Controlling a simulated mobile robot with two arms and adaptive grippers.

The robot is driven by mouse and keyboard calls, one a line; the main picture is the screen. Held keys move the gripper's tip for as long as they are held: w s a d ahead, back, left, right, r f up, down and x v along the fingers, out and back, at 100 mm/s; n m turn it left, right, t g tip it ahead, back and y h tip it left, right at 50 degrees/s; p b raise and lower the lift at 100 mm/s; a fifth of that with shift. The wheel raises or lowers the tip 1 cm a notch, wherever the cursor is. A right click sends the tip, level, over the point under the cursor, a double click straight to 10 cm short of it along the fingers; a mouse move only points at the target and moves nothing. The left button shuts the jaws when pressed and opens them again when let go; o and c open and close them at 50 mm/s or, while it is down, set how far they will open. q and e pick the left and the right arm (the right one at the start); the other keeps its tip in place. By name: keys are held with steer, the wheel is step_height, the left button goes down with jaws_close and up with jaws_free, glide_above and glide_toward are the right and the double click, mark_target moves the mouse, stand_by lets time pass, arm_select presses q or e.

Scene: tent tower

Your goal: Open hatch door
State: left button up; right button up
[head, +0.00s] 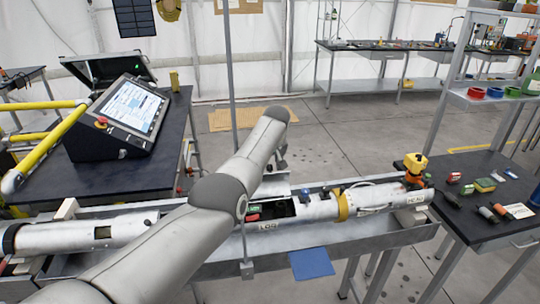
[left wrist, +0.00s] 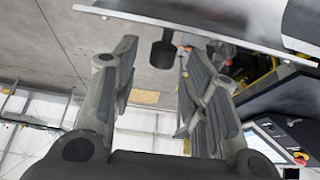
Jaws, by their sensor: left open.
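A long white tube (head: 320,204) lies in the metal tray in the head view. It has an opening (head: 277,209) in its upper side, with dark and red parts inside. A pale flat panel (head: 272,187) beside the opening may be the hatch door; my arm partly covers it. My left arm crosses in front of the tube, and its gripper is mostly hidden behind it in the head view. In the left wrist view my left gripper (left wrist: 158,65) is open. A dark knob-like piece (left wrist: 163,52) shows between its fingers, below a light metal edge (left wrist: 190,33); contact cannot be told.
A metal tray (head: 345,240) carries the tube and another tube section (head: 85,235) at left. A console with a screen (head: 135,105) stands behind left. A side table (head: 480,225) with small items is at right. Open floor (head: 330,140) lies behind.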

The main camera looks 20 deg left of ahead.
arm_select(q)
steer(key=shift+s+d+r, duration=0.2)
steer(key=shift+r, duration=0.45)
steer(key=v, duration=1)
steer(key=shift+s, duration=0.1)
